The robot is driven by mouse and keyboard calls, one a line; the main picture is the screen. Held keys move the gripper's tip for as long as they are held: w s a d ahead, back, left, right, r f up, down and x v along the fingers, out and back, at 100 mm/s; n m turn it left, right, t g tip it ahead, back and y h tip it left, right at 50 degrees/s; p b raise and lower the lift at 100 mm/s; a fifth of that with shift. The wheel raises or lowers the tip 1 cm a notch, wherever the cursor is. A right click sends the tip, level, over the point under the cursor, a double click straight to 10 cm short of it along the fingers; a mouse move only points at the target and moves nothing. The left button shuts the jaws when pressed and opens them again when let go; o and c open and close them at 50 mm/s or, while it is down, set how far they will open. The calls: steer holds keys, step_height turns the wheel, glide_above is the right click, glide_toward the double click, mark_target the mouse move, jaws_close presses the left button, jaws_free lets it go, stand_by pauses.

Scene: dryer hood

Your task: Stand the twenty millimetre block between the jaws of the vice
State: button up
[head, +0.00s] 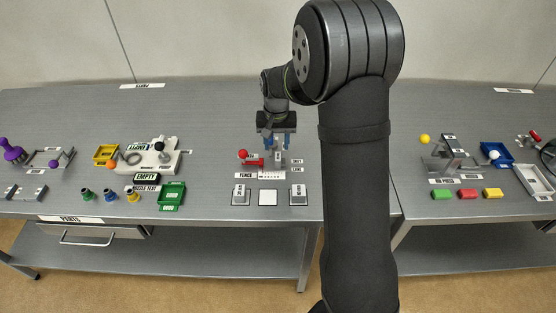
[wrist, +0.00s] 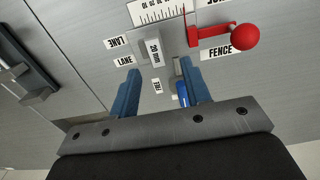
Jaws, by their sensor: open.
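My gripper (head: 277,143) hangs over the middle table, its two blue fingers apart. In the wrist view my gripper (wrist: 160,82) is open, with nothing held between its fingertips. A grey block marked 20 mm (wrist: 152,52) lies just beyond the fingertips, roughly in line with the gap between them. In the head view my gripper and the small parts around it make the block hard to pick out. A small blue piece (wrist: 182,94) shows beside the right finger, partly hidden. I cannot tell for certain which fixture is the vice.
A red bar with a red ball knob (wrist: 244,37) stands by the FENCE label, near the block; the knob also shows in the head view (head: 243,153). A ruler scale (wrist: 160,12) lies beyond the block. Two grey pieces (head: 241,195) (head: 298,194) flank a white square (head: 268,198).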

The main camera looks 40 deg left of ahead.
mark_target(278, 156)
steer(key=shift+d+f, duration=0.2)
steer(key=shift+f, duration=1)
steer(key=shift+d+f, duration=0.15)
steer(key=shift+f, duration=1)
jaws_close()
steer(key=shift+r, duration=0.1)
steer(key=r, duration=0.4)
steer(key=shift+w+d+r, duration=0.15)
steer(key=shift+d+r, duration=0.05)
steer(key=w+d+r, duration=0.5)
steer(key=d+r, duration=0.1)
steer(key=d, duration=0.4)
steer(key=w+d+f+m, duration=0.1)
steer(key=w+d+m, duration=0.7)
steer(key=w+m, duration=0.5)
steer(key=shift+w+d+m, duration=0.15)
steer(key=shift+d+m, duration=0.15)
steer(key=shift+m, duration=2.2)
